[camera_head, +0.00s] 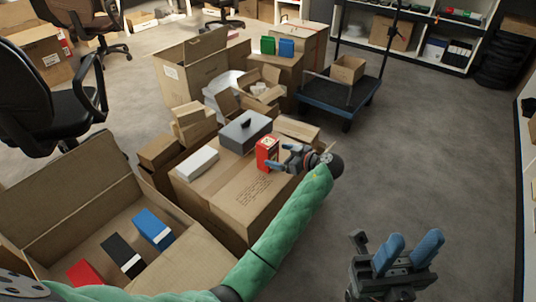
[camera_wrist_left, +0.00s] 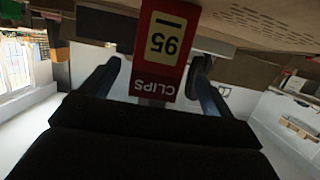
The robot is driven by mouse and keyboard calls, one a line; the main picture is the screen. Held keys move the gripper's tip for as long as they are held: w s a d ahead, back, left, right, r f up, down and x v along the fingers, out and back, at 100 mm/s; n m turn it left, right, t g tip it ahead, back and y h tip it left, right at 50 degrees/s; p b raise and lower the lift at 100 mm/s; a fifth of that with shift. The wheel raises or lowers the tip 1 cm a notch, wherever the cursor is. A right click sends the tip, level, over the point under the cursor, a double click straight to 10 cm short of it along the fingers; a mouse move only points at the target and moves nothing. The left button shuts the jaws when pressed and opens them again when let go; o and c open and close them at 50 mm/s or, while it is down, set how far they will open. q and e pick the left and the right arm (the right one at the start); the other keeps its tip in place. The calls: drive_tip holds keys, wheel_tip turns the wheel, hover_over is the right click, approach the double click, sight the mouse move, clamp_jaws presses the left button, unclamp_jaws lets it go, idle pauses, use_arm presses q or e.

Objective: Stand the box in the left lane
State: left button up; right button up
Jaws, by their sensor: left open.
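A red box (camera_head: 267,154) with a pale label stands upright on top of a closed brown carton (camera_head: 232,200). In the left wrist view the red box (camera_wrist_left: 162,48) appears upside down, reading "CLIPS" and "95". My left gripper (camera_head: 284,157) is open beside it, and in the wrist view its fingers show on either side of the box with gaps. My right gripper (camera_head: 408,252) is low at the right, its two blue fingers apart with nothing between them. I cannot tell which place is the left lane.
An open carton (camera_head: 60,195) at lower left holds a red, a black and a blue box (camera_head: 153,229). A cart (camera_head: 340,95) stands behind. The floor at right is clear.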

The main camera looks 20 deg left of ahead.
sight(274, 152)
use_arm(q)
drive_tip(key=shift+b+x, duration=0.4)
drive_tip(key=shift+x, duration=2.6)
drive_tip(key=shift+w, duration=0.1)
drive_tip(key=c, duration=1.2)
drive_tip(key=shift+r, duration=0.1)
drive_tip(key=shift+c, duration=0.4)
drive_tip(key=shift+r, duration=0.1)
